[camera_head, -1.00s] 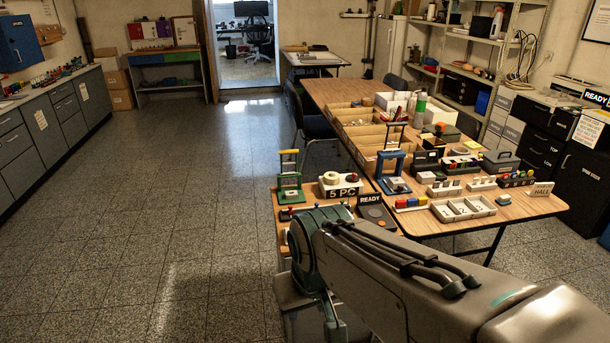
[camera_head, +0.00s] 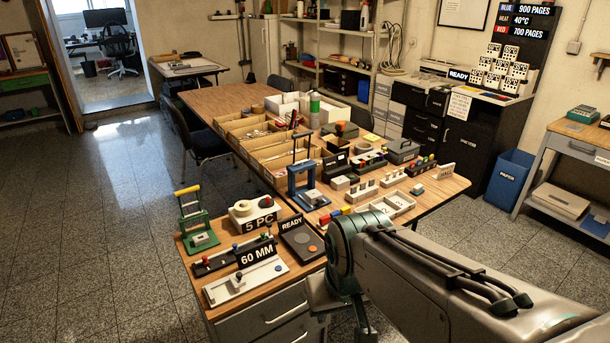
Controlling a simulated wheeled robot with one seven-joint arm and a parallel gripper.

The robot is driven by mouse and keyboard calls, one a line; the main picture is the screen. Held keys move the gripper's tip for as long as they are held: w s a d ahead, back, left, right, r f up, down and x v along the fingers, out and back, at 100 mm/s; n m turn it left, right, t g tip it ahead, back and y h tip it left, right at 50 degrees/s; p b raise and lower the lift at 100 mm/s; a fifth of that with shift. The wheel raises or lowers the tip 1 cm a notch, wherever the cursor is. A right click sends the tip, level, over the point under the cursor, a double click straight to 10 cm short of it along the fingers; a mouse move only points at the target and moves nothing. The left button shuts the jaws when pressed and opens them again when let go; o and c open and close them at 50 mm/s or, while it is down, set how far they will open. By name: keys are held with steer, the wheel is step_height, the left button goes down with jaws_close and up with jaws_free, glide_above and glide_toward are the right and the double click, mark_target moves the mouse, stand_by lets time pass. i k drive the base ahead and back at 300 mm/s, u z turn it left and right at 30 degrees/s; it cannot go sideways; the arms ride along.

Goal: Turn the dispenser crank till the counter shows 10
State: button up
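A small white device (camera_head: 243,211) with a round beige top stands at the back of the near wooden cabinet top. Its black label (camera_head: 260,224) reads "5 PC". This may be the dispenser and its counter. A small dark red part (camera_head: 266,204) sits at its right; I cannot tell whether it is the crank. No display reading 10 shows. My arm (camera_head: 440,270) reaches in from the lower right, with its teal joint (camera_head: 352,240) right of the cabinet.
On the cabinet (camera_head: 214,290) stand a green press (camera_head: 197,225), a slide gauge reading "60 MM" (camera_head: 257,255) and a dark "READY" pad (camera_head: 301,241). A crowded wooden table (camera_head: 205,98) adjoins behind. A blue bin (camera_head: 510,178) stands at right. The floor at left is clear.

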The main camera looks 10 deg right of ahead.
mark_target(267, 202)
steer(key=z, duration=0.25)
steer(key=i, duration=1.15)
steer(key=u, duration=0.55)
